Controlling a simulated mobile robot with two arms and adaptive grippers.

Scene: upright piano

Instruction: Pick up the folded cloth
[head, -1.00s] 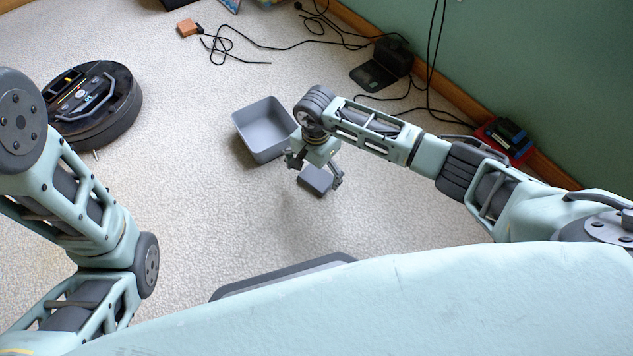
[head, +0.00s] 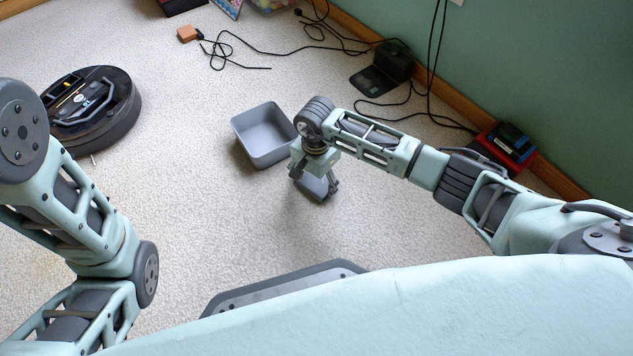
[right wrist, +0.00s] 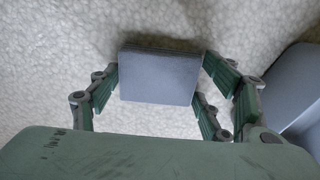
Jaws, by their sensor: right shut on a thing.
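The folded cloth is a small grey-blue rectangular block (right wrist: 160,76) in the right wrist view. In the head view it (head: 313,186) shows at the fingers of my right gripper (head: 316,190). In the right wrist view my right gripper (right wrist: 161,85) is shut on it, with fingers touching its left and right sides. Pale carpet shows around the cloth; I cannot tell how far above the floor it is. My left arm is at the left of the head view, but its gripper is out of the frame.
A grey open bin (head: 264,135) stands just left of my right gripper and looks empty. A round robot vacuum (head: 93,108) is at the left. Black cables (head: 240,50) and a dark device (head: 388,68) lie near the wall. Carpet in the middle is clear.

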